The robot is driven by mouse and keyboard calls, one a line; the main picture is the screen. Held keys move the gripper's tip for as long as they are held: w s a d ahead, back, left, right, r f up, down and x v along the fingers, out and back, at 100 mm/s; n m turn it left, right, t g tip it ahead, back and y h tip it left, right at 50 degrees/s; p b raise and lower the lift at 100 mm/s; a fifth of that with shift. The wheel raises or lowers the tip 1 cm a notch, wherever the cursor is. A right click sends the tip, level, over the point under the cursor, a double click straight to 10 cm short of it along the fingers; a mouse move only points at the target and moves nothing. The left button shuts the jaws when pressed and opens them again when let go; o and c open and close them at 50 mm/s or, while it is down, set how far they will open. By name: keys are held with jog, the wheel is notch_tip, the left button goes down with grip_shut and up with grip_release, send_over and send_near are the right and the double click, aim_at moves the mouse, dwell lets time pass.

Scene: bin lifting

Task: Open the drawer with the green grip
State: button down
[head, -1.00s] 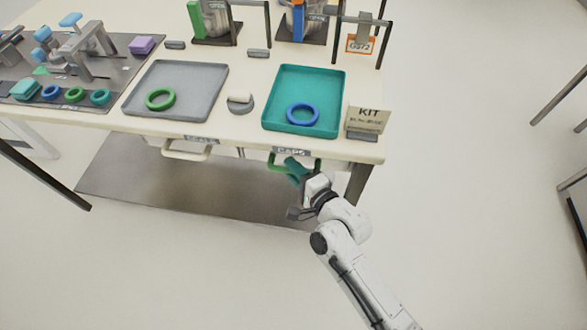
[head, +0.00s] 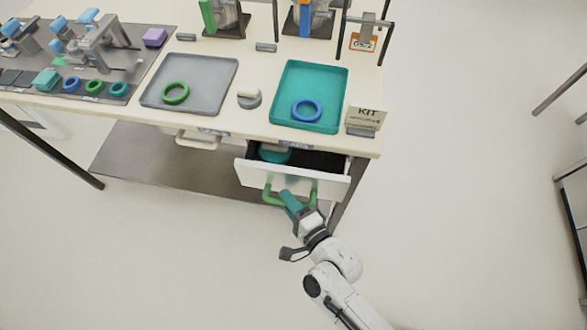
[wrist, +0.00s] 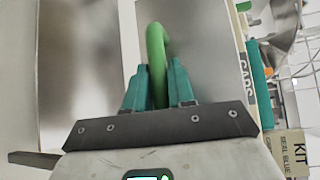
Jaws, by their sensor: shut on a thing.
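The drawer (head: 318,180) under the right part of the table is pulled partly open. Its white front carries a green grip (head: 270,195), which also shows in the wrist view (wrist: 156,50). My gripper (head: 286,198) is at the grip, and in the wrist view its teal fingers (wrist: 153,88) are shut on the green bar, one on each side. A round teal thing (head: 273,153) shows inside the dark drawer; most of the inside is hidden by the table top and the front.
A second drawer with a white grip (head: 197,142) is at the left, shut. On the table (head: 225,120) stand a grey tray (head: 205,102), a teal tray (head: 335,100) and a KIT sign (head: 366,116). The floor in front is clear.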

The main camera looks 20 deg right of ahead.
jog(key=s+a, duration=0.6)
jog(key=s, duration=0.2)
jog(key=s+a, duration=0.6)
jog(key=s, duration=0.3)
jog(key=shift+s+a, duration=0.3)
jog(key=c, duration=1.1)
grip_release()
jog(key=b+v, duration=0.2)
jog(key=v, duration=0.8)
jog(key=shift+s, duration=0.35)
